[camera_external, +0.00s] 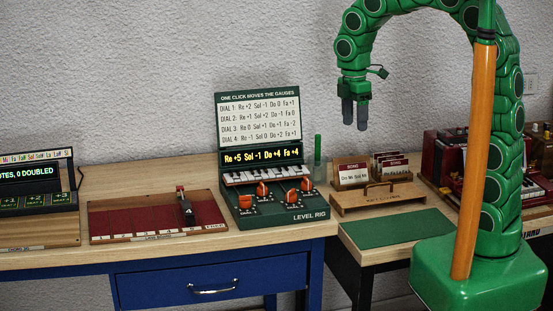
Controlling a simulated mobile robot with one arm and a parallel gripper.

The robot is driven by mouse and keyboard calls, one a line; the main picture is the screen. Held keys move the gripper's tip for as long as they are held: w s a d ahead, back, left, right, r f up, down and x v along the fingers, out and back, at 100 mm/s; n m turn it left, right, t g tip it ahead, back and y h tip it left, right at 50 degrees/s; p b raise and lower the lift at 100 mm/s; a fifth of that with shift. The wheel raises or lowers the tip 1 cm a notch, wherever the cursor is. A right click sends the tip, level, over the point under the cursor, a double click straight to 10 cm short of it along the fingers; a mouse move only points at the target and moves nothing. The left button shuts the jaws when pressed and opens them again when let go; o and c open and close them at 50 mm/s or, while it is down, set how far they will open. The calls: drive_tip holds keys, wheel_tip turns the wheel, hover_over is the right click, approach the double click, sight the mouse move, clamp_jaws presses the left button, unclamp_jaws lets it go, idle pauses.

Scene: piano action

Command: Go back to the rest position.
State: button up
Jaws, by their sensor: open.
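My gripper (355,113) hangs at the end of my green arm, fingers pointing down, in the upper right of the view. It is open and empty. It is in the air well above the tables, in front of the grey wall, up and to the right of the level rig (284,222). It touches nothing. My arm arches up from its green base at the lower right and down to the gripper.
The level rig has orange dials, a lit display reading "Re +5 Sol -1 Do +4 Fa +4" and an upright chart (257,118). A red board (125,219) with a dark slider is left. A wooden card holder (377,197) and green mat (398,228) are right.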

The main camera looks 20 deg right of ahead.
drive_tip(key=s+d+r+m, duration=0.1)
drive_tip(key=s+d+m, duration=0.35)
drive_tip(key=d, duration=0.35)
drive_tip(key=s+d+r+m, duration=0.1)
drive_tip(key=s+d+m, duration=0.3)
drive_tip(key=d+m, duration=0.25)
drive_tip(key=s+d+f+m+g, duration=0.1)
drive_tip(key=s+d+f+m, duration=0.1)
drive_tip(key=s+d+m, duration=0.7)
drive_tip(key=s, duration=0.4)
drive_tip(key=shift+s+d+f, duration=0.2)
drive_tip(key=shift+d, duration=0.05)
